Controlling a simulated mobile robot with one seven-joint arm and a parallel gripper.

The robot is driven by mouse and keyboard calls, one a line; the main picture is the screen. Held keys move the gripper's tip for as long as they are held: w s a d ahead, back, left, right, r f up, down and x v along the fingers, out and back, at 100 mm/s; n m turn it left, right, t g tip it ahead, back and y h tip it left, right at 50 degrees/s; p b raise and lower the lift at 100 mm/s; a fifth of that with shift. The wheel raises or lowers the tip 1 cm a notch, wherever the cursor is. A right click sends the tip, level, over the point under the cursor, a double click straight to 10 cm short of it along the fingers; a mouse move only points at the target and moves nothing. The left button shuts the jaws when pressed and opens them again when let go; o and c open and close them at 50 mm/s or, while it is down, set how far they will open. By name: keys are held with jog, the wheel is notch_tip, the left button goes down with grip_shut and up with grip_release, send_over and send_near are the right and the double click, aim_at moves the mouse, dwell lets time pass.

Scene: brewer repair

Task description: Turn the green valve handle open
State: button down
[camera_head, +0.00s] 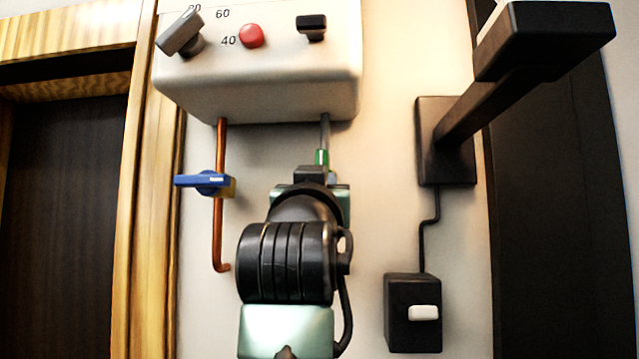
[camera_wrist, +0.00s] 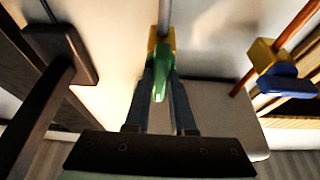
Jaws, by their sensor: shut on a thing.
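The green valve handle (camera_wrist: 161,84) sits on a yellow valve body (camera_wrist: 153,42) on a grey pipe (camera_wrist: 164,15) in the wrist view. My gripper (camera_wrist: 162,78) has one finger on each side of the handle and is shut on it. The handle points along the fingers toward my palm. In the head view only a small green part of the valve (camera_head: 321,157) shows on the grey pipe below the white boiler (camera_head: 260,95). My gripper and arm hide the rest, so the exact handle angle there is unclear.
A blue-handled valve (camera_head: 204,181) is on a copper pipe to the left. A black wall bracket with an arm (camera_head: 447,140) juts out at the right, above a black switch box (camera_head: 413,312) with a white switch. The boiler has knobs and a red button (camera_head: 251,36).

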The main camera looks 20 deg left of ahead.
jog(key=shift+s+r, duration=0.15)
jog(key=shift+r, duration=0.2)
jog(key=c, duration=1)
grip_release()
jog(key=shift+o, duration=1.2)
jog(key=shift+f, duration=0.2)
jog(key=shift+f, duration=0.15)
jog(key=b+v, duration=0.6)
jog(key=v, duration=0.6)
jog(key=shift+s+d+b, duration=0.15)
jog(key=shift+s+b, duration=0.15)
jog(key=shift+b, duration=0.05)
